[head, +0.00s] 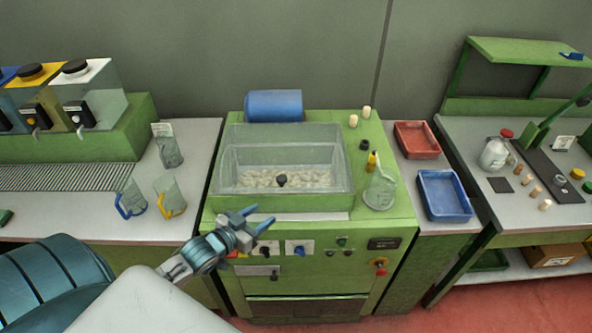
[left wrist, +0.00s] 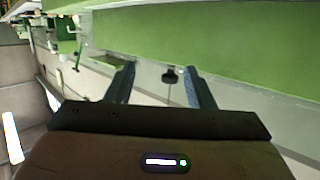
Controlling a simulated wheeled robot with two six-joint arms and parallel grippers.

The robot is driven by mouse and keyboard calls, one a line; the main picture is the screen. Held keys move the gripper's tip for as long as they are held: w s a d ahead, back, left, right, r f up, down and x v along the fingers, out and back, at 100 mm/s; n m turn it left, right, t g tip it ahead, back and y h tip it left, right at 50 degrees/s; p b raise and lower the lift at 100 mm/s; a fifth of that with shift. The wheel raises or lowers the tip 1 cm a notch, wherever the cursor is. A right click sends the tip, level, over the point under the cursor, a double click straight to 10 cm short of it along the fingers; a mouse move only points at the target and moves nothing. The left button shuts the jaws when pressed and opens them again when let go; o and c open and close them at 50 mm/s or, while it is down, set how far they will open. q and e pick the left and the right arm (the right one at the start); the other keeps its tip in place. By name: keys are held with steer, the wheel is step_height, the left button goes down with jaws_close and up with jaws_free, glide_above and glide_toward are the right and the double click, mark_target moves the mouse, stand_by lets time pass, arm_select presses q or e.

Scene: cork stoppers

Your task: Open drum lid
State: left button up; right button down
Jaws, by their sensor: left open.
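The drum is a clear tub in the top of the green machine (head: 225,208), with many pale cork pieces (head: 260,179) inside. A clear lid (head: 285,134) appears to lie down over it, with a black knob (head: 281,180) at its front. My left gripper (head: 261,216) is open and empty, in front of and below the knob in the head view. My right gripper is not in view.
A blue cylinder (head: 273,106) lies behind the lid. Red (head: 417,140) and blue (head: 444,195) trays are further right. Clear jugs (head: 170,196) stand on the left counter.

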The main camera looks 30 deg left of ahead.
mark_target(278, 181)
arm_select(q)
steer(key=w+r, duration=0.1)
steer(key=w+a+r+t+h, duration=0.1)
steer(key=w, duration=0.1)
steer(key=w+a+r+t+h+b, duration=0.1)
steer(key=r, duration=0.1)
steer(key=shift+w+m, duration=0.15)
steer(key=shift+m, duration=0.15)
steer(key=b+x, duration=0.1)
steer(key=b, duration=0.3)
steer(key=b+x, duration=0.1)
steer(key=b, duration=0.3)
steer(key=shift+w+f, duration=0.35)
steer(key=shift+w, duration=0.05)
steer(key=b+x, duration=0.2)
steer(key=b, duration=0.1)
steer(key=b+x, duration=0.1)
steer(key=shift+w+r+b, duration=0.25)
steer(key=shift+w+b, duration=0.15)
steer(key=shift+w, duration=0.05)
steer(key=shift+w+d, duration=0.2)
steer(key=shift+w, duration=0.35)
steer(key=shift+w+d+r+b, duration=0.1)
steer(key=shift+w+r+b, duration=0.05)
steer(key=shift+b, duration=0.15)
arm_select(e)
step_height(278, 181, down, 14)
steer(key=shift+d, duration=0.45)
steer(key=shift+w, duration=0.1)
